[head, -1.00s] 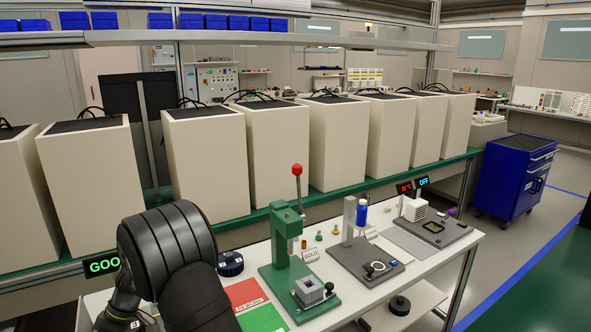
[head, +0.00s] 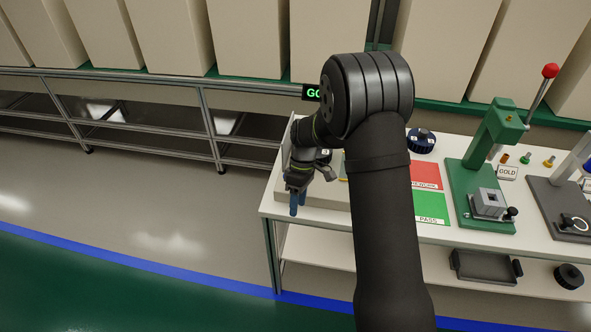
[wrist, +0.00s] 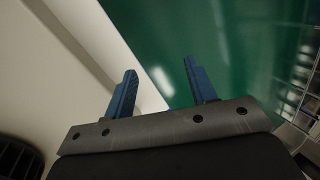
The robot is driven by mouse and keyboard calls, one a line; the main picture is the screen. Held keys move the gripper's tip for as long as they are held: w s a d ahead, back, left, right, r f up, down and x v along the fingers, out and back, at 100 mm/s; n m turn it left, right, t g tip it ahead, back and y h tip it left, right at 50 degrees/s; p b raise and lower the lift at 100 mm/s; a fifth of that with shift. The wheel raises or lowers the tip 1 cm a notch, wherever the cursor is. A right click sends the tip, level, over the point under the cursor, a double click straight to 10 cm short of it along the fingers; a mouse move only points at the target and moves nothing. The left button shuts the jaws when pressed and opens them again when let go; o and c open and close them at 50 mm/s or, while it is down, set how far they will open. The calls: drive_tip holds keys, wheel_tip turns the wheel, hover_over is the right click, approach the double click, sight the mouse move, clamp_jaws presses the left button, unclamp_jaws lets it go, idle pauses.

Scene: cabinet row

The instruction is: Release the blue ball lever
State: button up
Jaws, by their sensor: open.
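My gripper (head: 297,207) hangs at the table's left end, far left of both fixtures. In the wrist view its blue fingers (wrist: 160,68) are apart with nothing between them.
The white table (head: 340,217) carries a red card (head: 425,172), a green PASS card (head: 430,208) and a dark blue round item (head: 421,140). A black tray (head: 485,266) is on the shelf below. Open floor (head: 120,200) lies to the left.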

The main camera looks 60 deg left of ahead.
drive_tip(key=s+d+f+n+t+h, duration=0.3)
drive_tip(key=d+n+t+h, duration=0.2)
drive_tip(key=t, duration=0.4)
drive_tip(key=s+a+r+n+t+y, duration=0.75)
drive_tip(key=s+a+t+y, duration=0.25)
drive_tip(key=t+y, duration=0.15)
drive_tip(key=shift+n+t, duration=0.35)
drive_tip(key=w+a, duration=0.1)
drive_tip(key=w, duration=0.4)
drive_tip(key=w+a, duration=0.1)
drive_tip(key=w, duration=0.5)
drive_tip(key=w+a, duration=0.1)
drive_tip(key=w, duration=0.4)
drive_tip(key=shift+w+f, duration=0.35)
clamp_jaws()
drive_tip(key=shift+s+d+f+m+t, duration=0.1)
drive_tip(key=shift+s+d+m+t, duration=0.15)
drive_tip(key=shift+s+m+t, duration=0.25)
drive_tip(key=shift+w+f, duration=0.1)
